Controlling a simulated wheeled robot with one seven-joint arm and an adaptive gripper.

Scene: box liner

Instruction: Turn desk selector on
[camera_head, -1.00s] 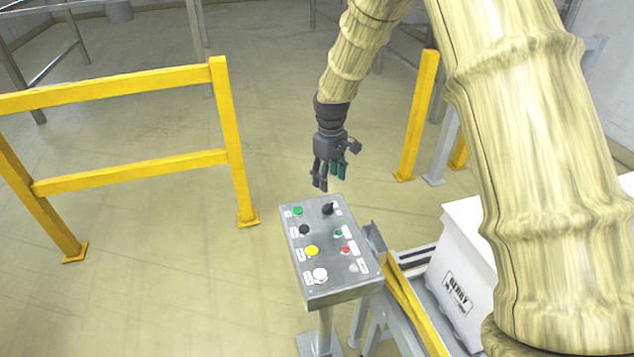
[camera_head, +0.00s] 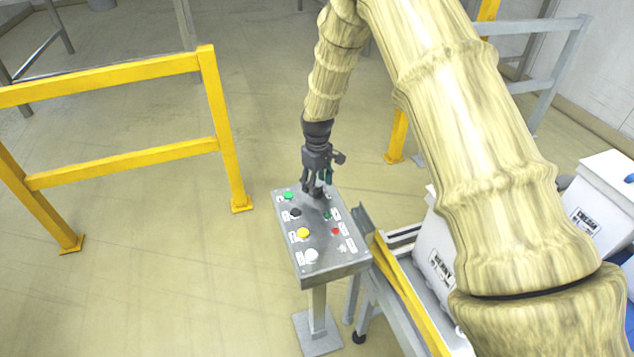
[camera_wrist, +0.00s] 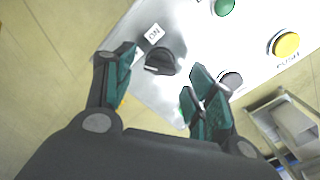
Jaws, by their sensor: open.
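The grey metal control desk (camera_head: 320,262) stands on a post in the middle of the head view. Its black selector knob (camera_wrist: 160,61) shows in the wrist view beside a white label reading "ON" (camera_wrist: 154,33). My gripper (camera_head: 318,190) is over the far end of the panel. In the head view the fingers partly hide the knob.
The panel also carries a green button (camera_head: 288,196), a black button (camera_head: 295,213), a yellow button (camera_head: 303,233) and a white button (camera_head: 311,256). A yellow barrier (camera_head: 120,165) stands to the left. White boxes (camera_head: 590,205) and a conveyor frame are at the right.

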